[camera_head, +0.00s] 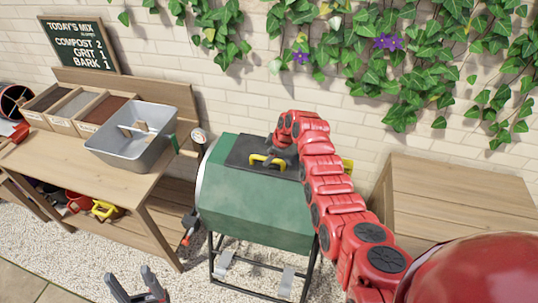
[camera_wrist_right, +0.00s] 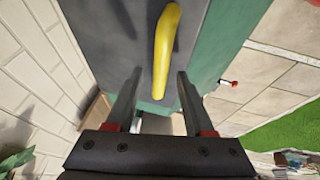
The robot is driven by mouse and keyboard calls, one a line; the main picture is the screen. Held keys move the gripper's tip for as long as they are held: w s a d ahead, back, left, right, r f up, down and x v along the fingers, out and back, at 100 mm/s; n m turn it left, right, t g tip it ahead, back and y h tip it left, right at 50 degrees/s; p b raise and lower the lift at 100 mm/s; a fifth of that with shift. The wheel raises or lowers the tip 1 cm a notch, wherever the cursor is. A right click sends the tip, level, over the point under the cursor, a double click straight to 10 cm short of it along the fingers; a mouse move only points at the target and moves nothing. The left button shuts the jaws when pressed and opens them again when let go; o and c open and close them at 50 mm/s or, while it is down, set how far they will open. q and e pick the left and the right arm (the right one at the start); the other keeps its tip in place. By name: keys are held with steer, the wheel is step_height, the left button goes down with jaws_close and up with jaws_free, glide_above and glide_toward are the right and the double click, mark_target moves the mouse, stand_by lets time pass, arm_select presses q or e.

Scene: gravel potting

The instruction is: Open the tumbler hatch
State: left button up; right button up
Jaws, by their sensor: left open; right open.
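The green tumbler (camera_head: 255,205) stands on a dark frame in the middle of the head view. Its dark grey hatch (camera_head: 240,150) lies flat on top, closed, with a yellow handle (camera_head: 262,160). My red right arm reaches over the tumbler's right side, and its gripper (camera_wrist_right: 158,77) is above the hatch. In the right wrist view the two fingers are apart, and the yellow handle (camera_wrist_right: 165,45) shows between and beyond their tips. I cannot tell whether they touch it. My left gripper (camera_head: 129,277) is open and empty at the bottom left, well away from the tumbler.
A potting bench (camera_head: 150,185) on the left bears a grey metal tub (camera_head: 135,155) and wooden bins of mix. A chalkboard (camera_head: 78,45) leans at the back. A wooden box (camera_head: 455,190) stands at the right. Pale gravel (camera_head: 170,285) covers the ground; ivy hangs on the brick wall.

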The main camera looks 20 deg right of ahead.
steer(key=shift+f, duration=0.2)
jaws_close()
stand_by(1.4)
